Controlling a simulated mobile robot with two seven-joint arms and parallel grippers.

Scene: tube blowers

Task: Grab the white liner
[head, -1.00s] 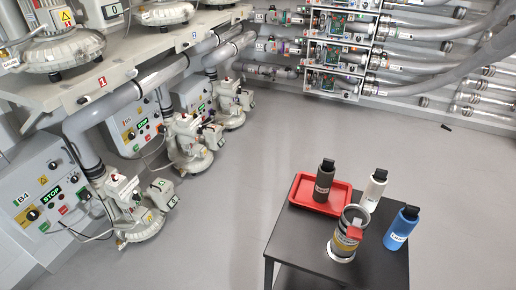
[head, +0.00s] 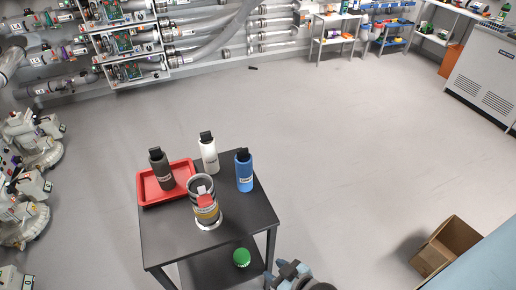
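A white bottle (head: 209,153) with a black cap stands upright at the back of the small black table (head: 165,240) in the head view. Its label is too small to read, and I see no other thing that is clearly a white liner. My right gripper (head: 290,272) shows at the bottom edge, in front of the table and well apart from the bottle. It is partly cut off, so I cannot tell whether it is open or shut. My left gripper is not in view.
A red tray (head: 180,194) holds a dark bottle (head: 160,172). A blue bottle (head: 244,172) and a metal canister (head: 204,200) share the tabletop. A green round thing (head: 241,257) is on the lower shelf. A cardboard box (head: 448,245) stands right. The floor between is open.

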